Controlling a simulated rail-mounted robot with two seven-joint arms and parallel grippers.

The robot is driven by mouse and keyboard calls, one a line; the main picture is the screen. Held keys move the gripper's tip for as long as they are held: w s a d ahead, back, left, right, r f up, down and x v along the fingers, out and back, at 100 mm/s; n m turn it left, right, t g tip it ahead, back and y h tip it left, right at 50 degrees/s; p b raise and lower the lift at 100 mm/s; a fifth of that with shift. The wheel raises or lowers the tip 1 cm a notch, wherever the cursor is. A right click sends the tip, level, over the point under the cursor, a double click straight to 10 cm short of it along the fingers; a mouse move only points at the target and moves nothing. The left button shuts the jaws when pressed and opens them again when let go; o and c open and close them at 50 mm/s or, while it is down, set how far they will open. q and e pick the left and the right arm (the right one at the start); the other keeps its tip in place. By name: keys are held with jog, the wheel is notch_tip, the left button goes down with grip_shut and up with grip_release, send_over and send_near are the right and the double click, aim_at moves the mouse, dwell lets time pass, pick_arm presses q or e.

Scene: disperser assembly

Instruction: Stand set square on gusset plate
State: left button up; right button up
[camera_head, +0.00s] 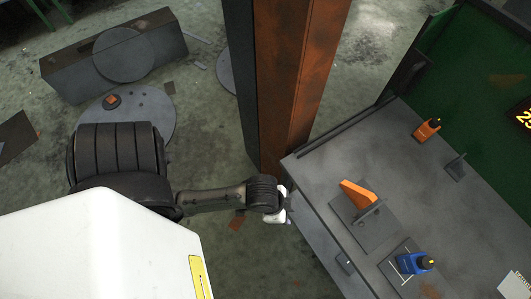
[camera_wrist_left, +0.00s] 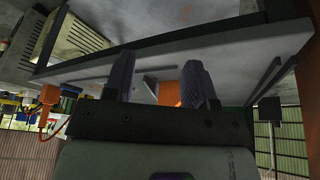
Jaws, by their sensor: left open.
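In the head view, an orange wedge-shaped piece (camera_head: 357,193), which looks like the set square, is on the workbench. It stands over a grey flat plate (camera_head: 378,232), against or close beside a small upright grey plate (camera_head: 369,211). I cannot tell whether they touch or which grey part is the gusset plate. My left gripper (camera_head: 284,206) is at the bench's left edge, left of the orange piece and apart from it. In the left wrist view, my left gripper's fingers (camera_wrist_left: 160,85) are open, with nothing visibly held. My right gripper is not in view.
The grey workbench (camera_head: 410,185) also holds a blue tool (camera_head: 412,263), an orange tool (camera_head: 427,130) and a small bracket (camera_head: 456,167). A thick rusty column (camera_head: 290,80) rises just behind my left gripper. A green panel (camera_head: 480,60) backs the bench.

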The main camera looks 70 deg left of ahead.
pick_arm(q)
jog(key=s+a+n+y, duration=0.1)
jog(key=s+a+n, duration=0.1)
jog(key=s, duration=0.3)
jog(key=shift+a+n+y, duration=0.3)
jog(key=shift+a+y, duration=0.1)
jog(key=shift+a, duration=0.45)
